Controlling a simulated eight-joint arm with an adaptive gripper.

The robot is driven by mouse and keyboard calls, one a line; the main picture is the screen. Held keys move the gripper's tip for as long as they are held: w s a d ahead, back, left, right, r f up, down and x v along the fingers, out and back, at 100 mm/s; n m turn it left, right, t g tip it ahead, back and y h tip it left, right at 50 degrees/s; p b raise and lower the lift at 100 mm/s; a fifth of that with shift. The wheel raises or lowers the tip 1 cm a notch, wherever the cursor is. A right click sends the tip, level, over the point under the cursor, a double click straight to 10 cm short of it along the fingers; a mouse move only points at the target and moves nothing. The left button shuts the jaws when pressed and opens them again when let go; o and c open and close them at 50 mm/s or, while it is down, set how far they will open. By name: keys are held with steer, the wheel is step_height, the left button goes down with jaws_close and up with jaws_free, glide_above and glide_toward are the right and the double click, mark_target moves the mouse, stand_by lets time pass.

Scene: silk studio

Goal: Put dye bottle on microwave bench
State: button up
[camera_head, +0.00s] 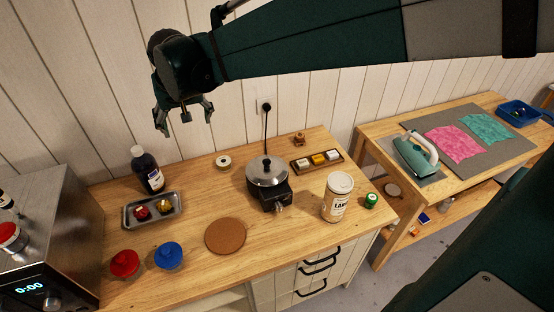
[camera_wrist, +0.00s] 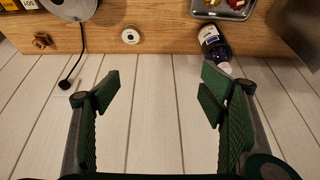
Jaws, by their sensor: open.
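A dark bottle (camera_head: 148,172) with a white cap and a pale label stands upright at the back left of the wooden counter (camera_head: 205,190), behind a metal tray. It is the likeliest dye bottle. In the wrist view the bottle (camera_wrist: 212,42) shows at upper right, its cap near one finger. My gripper (camera_head: 187,126) is open and empty, above the back of the counter, higher than the bottle and to its right. Its spread fingers also show in the wrist view (camera_wrist: 160,92). A steel microwave (camera_head: 48,205) with a lit display stands at far left. The surface under it is hidden.
The metal tray (camera_head: 127,222) holds small red and gold items. An ironing table (camera_head: 372,133) stands at right.

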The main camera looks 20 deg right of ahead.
steer(key=s+d+r, duration=0.2)
steer(key=s+d, duration=1.1)
steer(key=s, duration=0.1)
steer(key=s+d+f+t, duration=0.1)
steer(key=s+d+f, duration=0.2)
steer(key=s, duration=0.4)
steer(key=s+d+f+t, duration=0.1)
steer(key=s+d+f, duration=0.2)
steer(key=s+d, duration=0.2)
steer(key=shift+s, duration=1.8)
steer(key=o, duration=1)
